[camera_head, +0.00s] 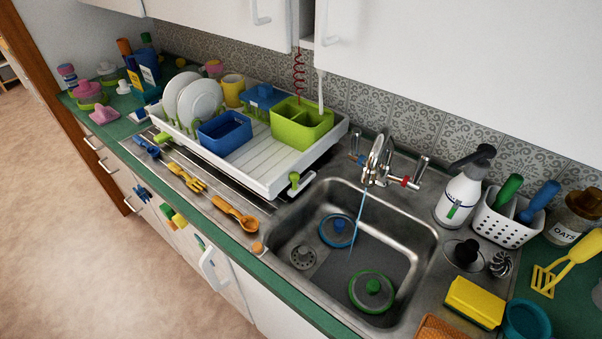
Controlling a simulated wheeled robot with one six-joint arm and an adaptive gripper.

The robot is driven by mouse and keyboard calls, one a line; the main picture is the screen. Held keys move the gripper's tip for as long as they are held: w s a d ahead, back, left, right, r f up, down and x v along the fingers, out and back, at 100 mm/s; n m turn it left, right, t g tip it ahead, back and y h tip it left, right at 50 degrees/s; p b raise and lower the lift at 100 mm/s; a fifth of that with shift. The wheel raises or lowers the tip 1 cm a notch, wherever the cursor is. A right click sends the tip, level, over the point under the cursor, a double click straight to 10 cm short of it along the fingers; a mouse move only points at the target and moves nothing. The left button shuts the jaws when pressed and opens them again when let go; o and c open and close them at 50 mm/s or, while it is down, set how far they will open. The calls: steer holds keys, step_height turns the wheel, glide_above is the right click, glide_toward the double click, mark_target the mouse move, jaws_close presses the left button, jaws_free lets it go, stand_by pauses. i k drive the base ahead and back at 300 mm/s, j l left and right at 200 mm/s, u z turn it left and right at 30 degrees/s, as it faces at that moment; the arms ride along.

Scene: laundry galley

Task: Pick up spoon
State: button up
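An orange spoon (234,212) lies on the metal drainboard (205,207) to the left of the sink, near the counter's front edge. Its wider end points toward the sink at lower right. A yellow fork (188,178) lies just to the upper left of it, apart from it. A blue utensil (146,146) lies farther left in the same row. My gripper is not in the picture.
A white dish rack (268,180) with plates and blue and green bins stands behind the spoon. The sink (405,245) is to the right, with round lids inside. A small orange-brown knob (257,248) sits near the front edge. Cabinets hang above the backsplash.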

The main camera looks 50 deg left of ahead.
mark_target(250, 223)
steer(key=u, duration=1.7)
steer(key=k+j+z, duration=0.2)
steer(key=j+z, duration=0.15)
steer(key=k+j+z, duration=0.55)
steer(key=j+z, duration=0.15)
